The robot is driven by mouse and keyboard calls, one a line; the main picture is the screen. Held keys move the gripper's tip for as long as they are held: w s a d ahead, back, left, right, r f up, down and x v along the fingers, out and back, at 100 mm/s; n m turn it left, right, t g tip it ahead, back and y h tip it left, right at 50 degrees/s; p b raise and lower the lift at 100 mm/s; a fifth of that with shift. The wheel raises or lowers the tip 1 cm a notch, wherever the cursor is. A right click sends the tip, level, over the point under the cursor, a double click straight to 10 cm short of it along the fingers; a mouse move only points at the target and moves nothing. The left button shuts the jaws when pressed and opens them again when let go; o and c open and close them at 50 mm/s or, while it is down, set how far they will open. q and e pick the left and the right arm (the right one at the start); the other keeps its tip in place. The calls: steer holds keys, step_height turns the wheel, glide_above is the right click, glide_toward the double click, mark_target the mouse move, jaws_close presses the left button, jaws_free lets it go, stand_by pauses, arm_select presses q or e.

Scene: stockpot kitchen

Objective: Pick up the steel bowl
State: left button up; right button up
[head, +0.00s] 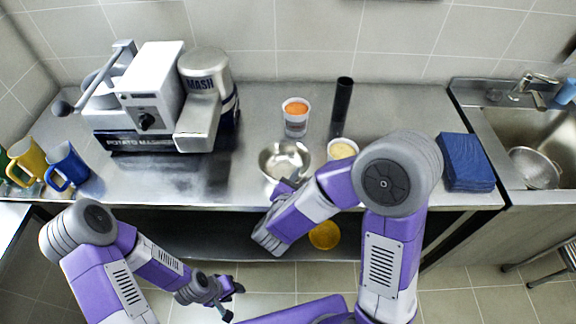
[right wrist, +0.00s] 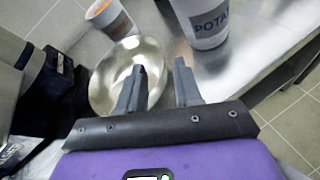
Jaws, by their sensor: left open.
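The steel bowl (head: 285,155) sits on the steel counter near its front edge. It also shows in the right wrist view (right wrist: 106,75), partly hidden by a finger. My right gripper (right wrist: 159,68) is open and empty, with one finger over the bowl and the other just outside its right rim. The rim shows between the fingers; I cannot tell whether they touch it. In the head view my right gripper (head: 288,184) is at the bowl's front side, largely hidden by its arm. My left gripper (head: 231,299) is open and empty, low in front of the counter.
A cup with orange contents (head: 295,124) stands behind the bowl. A tub with yellow contents (head: 342,148) and a black cylinder (head: 342,100) stand to its right. A potato masher machine (head: 150,95) is at left. Blue cloths (head: 465,163) lie by the sink (head: 500,125).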

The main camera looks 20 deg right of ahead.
steer(key=x, duration=0.6)
steer(key=shift+f+b, duration=0.2)
steer(key=shift+b, duration=0.2)
jaws_close()
